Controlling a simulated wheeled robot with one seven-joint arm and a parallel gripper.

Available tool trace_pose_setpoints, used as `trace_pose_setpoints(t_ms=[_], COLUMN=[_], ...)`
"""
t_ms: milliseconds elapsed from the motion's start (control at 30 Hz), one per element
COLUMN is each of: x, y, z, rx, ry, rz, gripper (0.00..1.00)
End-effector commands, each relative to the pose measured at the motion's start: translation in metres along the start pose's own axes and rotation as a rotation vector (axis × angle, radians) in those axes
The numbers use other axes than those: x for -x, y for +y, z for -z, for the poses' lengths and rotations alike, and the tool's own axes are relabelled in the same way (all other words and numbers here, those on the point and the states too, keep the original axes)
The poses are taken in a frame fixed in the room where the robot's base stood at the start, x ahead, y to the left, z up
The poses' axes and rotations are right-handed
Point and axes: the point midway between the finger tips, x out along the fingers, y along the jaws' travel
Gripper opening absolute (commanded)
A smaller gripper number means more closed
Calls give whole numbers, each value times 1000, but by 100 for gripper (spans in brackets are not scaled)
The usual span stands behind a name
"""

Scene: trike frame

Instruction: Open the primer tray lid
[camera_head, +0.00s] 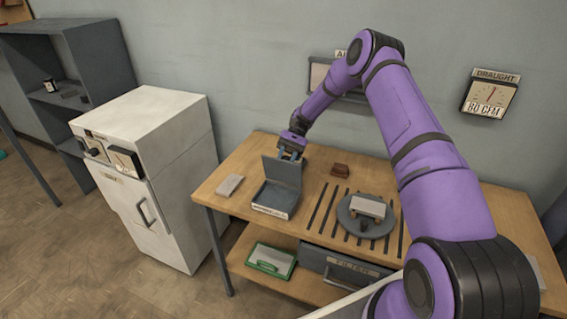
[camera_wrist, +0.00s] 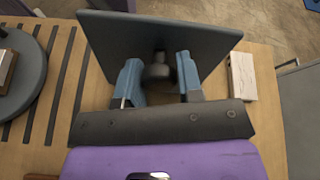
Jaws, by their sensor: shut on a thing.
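The primer tray (camera_head: 268,205) is a dark grey box with a pale label on its front, on the left part of the wooden bench. Its lid (camera_head: 281,172) stands raised, close to upright, at the back of the tray. The tray's inside shows. My gripper (camera_head: 291,153) is behind the lid. In the wrist view, the blue fingers of my gripper (camera_wrist: 158,75) stand either side of a dark round knob (camera_wrist: 158,68) on the outer face of the lid (camera_wrist: 155,32), and are shut on it. The fingers' exact contact is partly hidden.
A pale block (camera_head: 230,185) lies left of the tray, and a brown block (camera_head: 340,170) lies to its right. A round grey plate (camera_head: 348,222) with a pale block stands farther right on the slotted bench. A white cabinet (camera_head: 155,150) stands left. A green tray (camera_head: 268,265) is on the lower shelf.

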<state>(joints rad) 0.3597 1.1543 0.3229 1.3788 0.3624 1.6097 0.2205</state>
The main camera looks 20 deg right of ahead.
Motion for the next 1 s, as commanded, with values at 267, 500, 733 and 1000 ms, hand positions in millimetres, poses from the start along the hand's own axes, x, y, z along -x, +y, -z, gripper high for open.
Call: trace_pose_setpoints(t_ms=[267,500,733,1000], x=[9,11,10,10], y=[4,6,7,6], z=[8,10,10,10], rx=[-3,-5,-6,-5], ry=[10,9,9,7], rz=[-2,-3,-4,-3], gripper=[0,0,0,58])
